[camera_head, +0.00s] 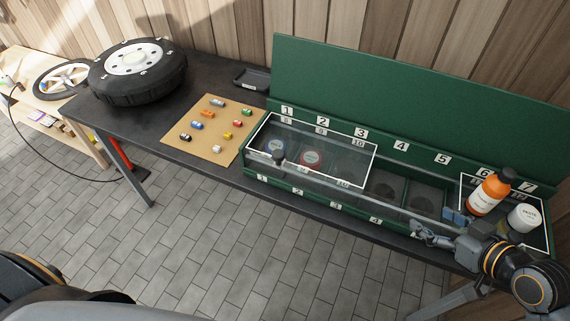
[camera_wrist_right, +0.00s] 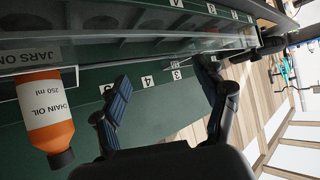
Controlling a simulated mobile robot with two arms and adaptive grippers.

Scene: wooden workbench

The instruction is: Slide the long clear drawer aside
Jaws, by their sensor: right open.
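The long clear drawer (camera_head: 345,160) is a see-through panel with white edges, lying over the left compartments of the green bin unit (camera_head: 420,90). A dark knob (camera_head: 278,156) stands at its front left. A blue-lidded jar (camera_head: 277,146) and a red-lidded jar (camera_head: 311,158) show through it. My right gripper (camera_head: 439,226) is open and empty at the unit's front edge, right of the drawer. In the right wrist view its fingers (camera_wrist_right: 163,85) are spread before the green front with labels 3 and 4. My left gripper is out of view.
An orange chain oil bottle (camera_head: 489,193) and a white jar (camera_head: 524,217) stand at the unit's right end, close to my right arm. The bottle also shows in the wrist view (camera_wrist_right: 48,112). A tan board (camera_head: 205,150) with small coloured parts and a tyre (camera_head: 138,70) are left.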

